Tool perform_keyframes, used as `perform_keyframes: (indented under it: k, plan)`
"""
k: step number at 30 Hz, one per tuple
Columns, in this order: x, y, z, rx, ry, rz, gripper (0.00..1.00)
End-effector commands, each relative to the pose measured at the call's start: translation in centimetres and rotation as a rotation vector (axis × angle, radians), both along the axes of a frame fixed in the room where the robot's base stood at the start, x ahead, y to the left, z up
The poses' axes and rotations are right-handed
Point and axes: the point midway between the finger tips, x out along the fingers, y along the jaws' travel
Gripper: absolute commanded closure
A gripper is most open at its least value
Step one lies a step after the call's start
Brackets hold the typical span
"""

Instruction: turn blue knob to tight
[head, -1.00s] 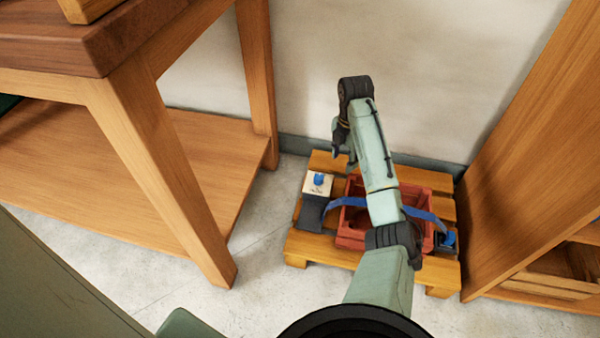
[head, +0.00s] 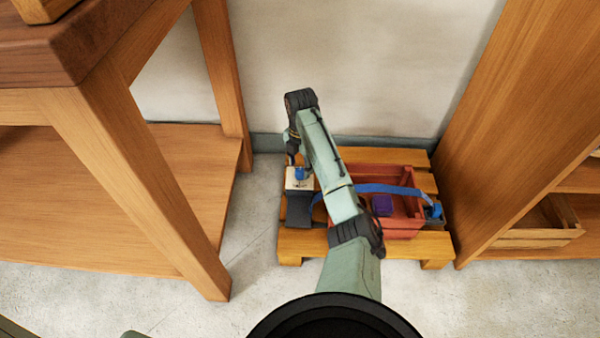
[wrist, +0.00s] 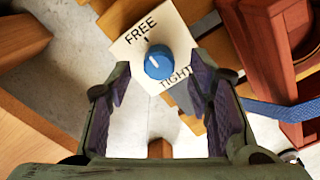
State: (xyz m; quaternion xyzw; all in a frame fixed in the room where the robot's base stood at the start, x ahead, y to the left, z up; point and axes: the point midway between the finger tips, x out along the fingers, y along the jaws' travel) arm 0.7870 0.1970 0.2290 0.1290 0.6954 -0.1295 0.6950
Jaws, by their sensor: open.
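The blue knob (wrist: 158,63) sits on a cream plate (wrist: 125,52) lettered FREE and TIGHT. Its white mark points to the upper left, towards FREE. In the head view the knob (head: 299,174) is on a dark block at the pallet's left side. My gripper (wrist: 159,76) is open, its two purple-padded fingers spread to the left and right of the knob in the wrist view. In the head view my gripper (head: 292,157) is just above the knob, partly hidden by my arm.
A blue strap (head: 375,188) runs from the block across a red crate (head: 405,222) holding a purple item (head: 382,205). All are on a wooden pallet (head: 390,156). A wooden table (head: 150,190) stands left, a wooden shelf unit (head: 510,120) right, and a wall (head: 370,70) behind.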

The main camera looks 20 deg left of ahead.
Motion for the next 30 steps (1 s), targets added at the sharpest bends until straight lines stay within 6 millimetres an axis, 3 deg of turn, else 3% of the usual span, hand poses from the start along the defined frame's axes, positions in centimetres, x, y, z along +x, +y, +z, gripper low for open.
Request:
perform_keyframes:
  k: [1, 6, 17, 30]
  plan:
    - [0.0, 0.0, -1.1, -0.001, 0.001, 0.0, 0.53]
    - [0.0, 0.0, -2.8, 0.0, 0.001, 0.001, 0.53]
    - [0.0, 0.0, -3.2, 0.001, -0.001, 0.001, 0.53]
    - [0.0, 0.0, -3.2, 0.001, -0.001, 0.001, 0.82]
